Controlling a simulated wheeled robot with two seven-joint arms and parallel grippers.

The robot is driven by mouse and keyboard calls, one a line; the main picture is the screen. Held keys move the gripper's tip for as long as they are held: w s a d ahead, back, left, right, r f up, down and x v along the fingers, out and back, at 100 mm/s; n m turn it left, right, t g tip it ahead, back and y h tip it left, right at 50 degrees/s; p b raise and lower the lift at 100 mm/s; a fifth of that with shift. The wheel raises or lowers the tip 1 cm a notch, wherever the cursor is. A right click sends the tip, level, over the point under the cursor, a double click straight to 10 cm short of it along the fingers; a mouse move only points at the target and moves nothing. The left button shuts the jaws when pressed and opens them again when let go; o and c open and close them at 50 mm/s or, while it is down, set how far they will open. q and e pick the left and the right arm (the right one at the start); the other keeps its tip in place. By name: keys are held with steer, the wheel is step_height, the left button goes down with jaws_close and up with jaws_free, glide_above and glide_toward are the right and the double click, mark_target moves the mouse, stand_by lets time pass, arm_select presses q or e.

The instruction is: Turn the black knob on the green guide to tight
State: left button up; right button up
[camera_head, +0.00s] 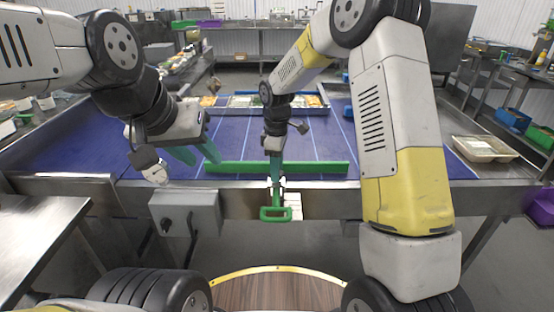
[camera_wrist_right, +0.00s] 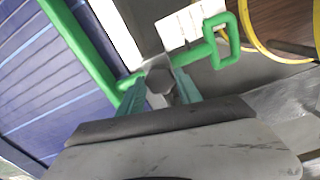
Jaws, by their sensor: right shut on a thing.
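The green guide (camera_head: 320,168) lies as a long bar along the near edge of the blue conveyor, with a green loop handle (camera_head: 275,214) hanging over the front. The guide's bar (camera_wrist_right: 85,50) and handle (camera_wrist_right: 226,50) also show in the right wrist view. The dark knob (camera_wrist_right: 160,80) sits between the teal fingers of my right gripper (camera_wrist_right: 157,88), which is shut on it. In the head view my right gripper (camera_head: 276,172) points down at the guide and hides the knob. My left gripper (camera_head: 196,154) is open and empty, above the belt near the guide's left end.
The blue conveyor belt (camera_head: 235,135) is mostly clear. A tray of food (camera_head: 265,101) is at its far side. A pale tray (camera_head: 484,148) lies on the right. A grey box (camera_head: 186,212) is mounted on the front, left of the handle. White blocks (camera_head: 293,204) sit beside the handle.

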steer(key=m, duration=0.6)
steer(key=shift+m, duration=0.3)
steer(key=m, duration=0.5)
steer(key=shift+a, duration=0.1)
steer(key=shift+m, duration=0.3)
steer(key=o, duration=1.4)
steer(key=shift+c, duration=0.2)
steer(key=shift+r, duration=0.1)
step_height(320, 180, up, 7)
steer(key=shift+f, duration=0.1)
steer(key=shift+r, duration=0.45)
